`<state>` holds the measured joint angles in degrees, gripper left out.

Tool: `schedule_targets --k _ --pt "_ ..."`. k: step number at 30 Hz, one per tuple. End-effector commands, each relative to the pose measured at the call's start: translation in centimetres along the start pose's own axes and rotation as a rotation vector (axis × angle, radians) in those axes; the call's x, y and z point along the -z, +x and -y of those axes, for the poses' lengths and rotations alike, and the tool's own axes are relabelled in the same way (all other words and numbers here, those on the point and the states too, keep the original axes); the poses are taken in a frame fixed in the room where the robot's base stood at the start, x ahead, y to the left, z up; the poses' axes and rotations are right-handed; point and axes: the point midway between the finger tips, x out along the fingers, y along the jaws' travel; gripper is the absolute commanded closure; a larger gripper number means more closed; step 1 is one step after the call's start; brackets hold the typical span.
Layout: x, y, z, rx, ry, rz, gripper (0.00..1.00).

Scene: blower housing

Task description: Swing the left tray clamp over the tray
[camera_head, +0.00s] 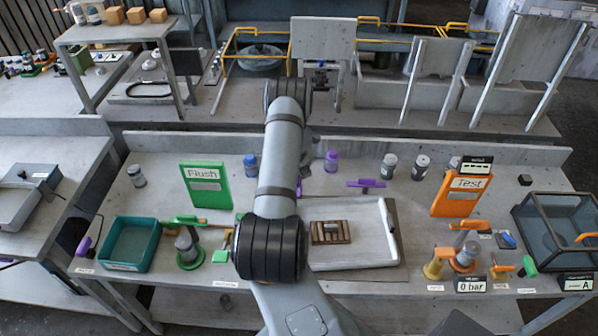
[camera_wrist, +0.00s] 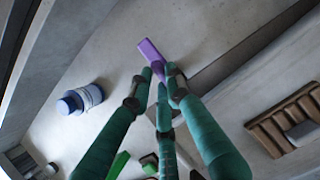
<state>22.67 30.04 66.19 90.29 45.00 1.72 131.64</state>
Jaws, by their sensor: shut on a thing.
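The left tray clamp shows as a purple handle (camera_wrist: 151,52) in the wrist view, its lower end between my gripper's (camera_wrist: 161,76) green fingertips. My gripper is shut on this handle. A small part of the clamp (camera_head: 299,187) shows beside my arm in the head view; its pivot is hidden. The pale tray (camera_head: 352,262) lies on a brown board, and my arm covers its left side. In the wrist view the handle's far end points away from the tray. The right purple clamp (camera_head: 366,184) stands at the tray's back edge.
A brown slotted block (camera_head: 331,232) sits in the tray. A blue-capped bottle (camera_wrist: 80,99) stands on the bench left of the fingers. A green Flush sign (camera_head: 204,185) and a purple bottle (camera_head: 331,160) are nearby. An orange Test sign (camera_head: 460,193) stands at right.

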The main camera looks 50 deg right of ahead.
Motion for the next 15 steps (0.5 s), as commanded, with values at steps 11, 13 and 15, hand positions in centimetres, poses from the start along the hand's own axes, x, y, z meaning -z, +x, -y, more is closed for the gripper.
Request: schedule_targets --k 11,13,15 --pt "0.02 0.04 0.01 0.000 -0.001 0.000 0.76" --pt "0.02 0.03 0.02 0.000 -0.001 0.000 0.74" --pt "0.01 0.03 0.02 0.000 -0.001 0.000 0.74"
